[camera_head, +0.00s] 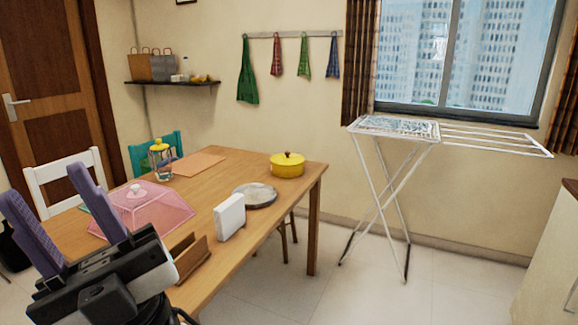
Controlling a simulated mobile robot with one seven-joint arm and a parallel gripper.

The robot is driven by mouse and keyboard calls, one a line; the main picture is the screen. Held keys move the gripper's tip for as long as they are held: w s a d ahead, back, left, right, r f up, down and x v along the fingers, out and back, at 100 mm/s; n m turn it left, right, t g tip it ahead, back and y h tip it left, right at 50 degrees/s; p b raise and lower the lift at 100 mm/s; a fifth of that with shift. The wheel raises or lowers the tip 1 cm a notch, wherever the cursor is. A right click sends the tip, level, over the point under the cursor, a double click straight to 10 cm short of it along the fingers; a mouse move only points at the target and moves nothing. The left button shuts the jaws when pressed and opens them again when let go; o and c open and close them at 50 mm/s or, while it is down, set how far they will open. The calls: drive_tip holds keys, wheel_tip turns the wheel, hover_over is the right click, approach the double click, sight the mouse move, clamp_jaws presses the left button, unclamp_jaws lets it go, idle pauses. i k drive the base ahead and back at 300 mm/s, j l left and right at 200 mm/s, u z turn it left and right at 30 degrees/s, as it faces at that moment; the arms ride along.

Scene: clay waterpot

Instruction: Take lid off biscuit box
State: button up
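My gripper (43,186) is at the lower left, close to the camera. Its two purple fingers stand well apart, with nothing seen held between them. No box clearly marked as a biscuit box shows. A clear jar (161,166) with a yellow knobbed lid (159,145) stands upright at the far left of the wooden table (225,176). A round yellow pot (287,168) with its lid (288,157) on sits at the far right corner. My gripper is apart from both and nearer the camera. It hides part of the near table.
A pink mesh food cover (150,208), white upright box (229,218), brown wooden holder (190,256), grey round plate (255,195) and orange mat (198,164) are on the table. White chair (65,175) and teal chair (170,142) stand behind it. A drying rack (385,180) stands right; floor between is clear.

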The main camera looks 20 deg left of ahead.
sight(287, 159)
drive_tip(key=i+u, duration=0.1)
drive_tip(key=u, duration=0.25)
drive_tip(key=i+u, duration=0.1)
drive_tip(key=u, duration=0.25)
drive_tip(key=i+l+u, duration=0.1)
drive_tip(key=u, duration=0.25)
drive_tip(key=i+l+u, duration=0.55)
drive_tip(key=l, duration=0.3)
drive_tip(key=i+l, duration=0.2)
drive_tip(key=l, duration=0.15)
drive_tip(key=i+l, duration=0.15)
drive_tip(key=l, duration=0.15)
drive_tip(key=i+l+u, duration=0.1)
drive_tip(key=l, duration=0.25)
drive_tip(key=i+l, duration=0.45)
drive_tip(key=l, duration=0.25)
drive_tip(key=i+j, duration=0.4)
